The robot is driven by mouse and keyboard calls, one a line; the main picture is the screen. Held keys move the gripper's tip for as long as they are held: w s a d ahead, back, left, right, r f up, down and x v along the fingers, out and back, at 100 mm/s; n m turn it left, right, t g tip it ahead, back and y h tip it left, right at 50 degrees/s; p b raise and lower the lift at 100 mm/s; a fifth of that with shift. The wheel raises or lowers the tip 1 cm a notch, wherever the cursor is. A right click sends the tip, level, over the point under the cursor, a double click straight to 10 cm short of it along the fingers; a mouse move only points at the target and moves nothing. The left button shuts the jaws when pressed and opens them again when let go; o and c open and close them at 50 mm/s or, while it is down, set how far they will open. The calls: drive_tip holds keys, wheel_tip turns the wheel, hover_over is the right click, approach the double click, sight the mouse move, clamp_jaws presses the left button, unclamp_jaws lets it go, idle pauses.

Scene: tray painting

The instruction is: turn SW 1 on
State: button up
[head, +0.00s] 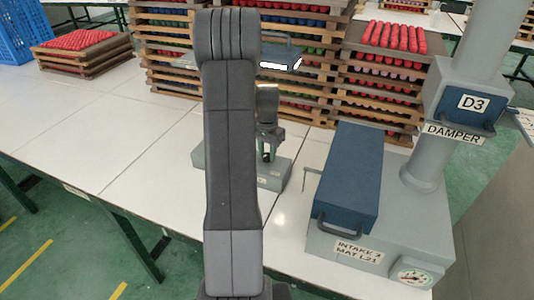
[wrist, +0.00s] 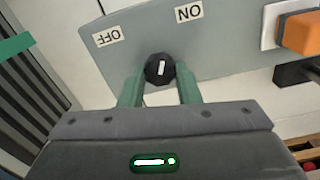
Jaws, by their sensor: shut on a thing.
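A black round knob (wrist: 160,68) with a white line mark stands on a grey panel (wrist: 225,52) in the wrist view. An OFF label (wrist: 108,37) and an ON label (wrist: 188,12) are on the panel, both upside down. The white line runs nearly up and down in the picture; I cannot tell which end is its pointer. My gripper (wrist: 160,82) has its green fingers on either side of the knob, shut on it. No SW 1 label is readable. In the head view my arm hides much of the grey box (head: 274,173) under my gripper (head: 266,158).
An orange block (wrist: 300,32) on a white plate sits beside the knob. Right of the grey box stand a blue-lidded intake unit (head: 350,180) with a gauge (head: 413,277) and a damper column (head: 425,170). Stacked wooden trays (head: 165,60) line the back.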

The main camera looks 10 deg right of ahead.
sight(267, 155)
drive_tip(key=shift+m, duration=1.9)
drive_tip(key=o, duration=1)
drive_tip(key=shift+r, duration=0.15)
wheel_tip(267, 155, up, 14)
drive_tip(key=shift+f+b, duration=0.2)
drive_tip(key=shift+b, duration=0.3)
drive_tip(key=shift+f, duration=0.1)
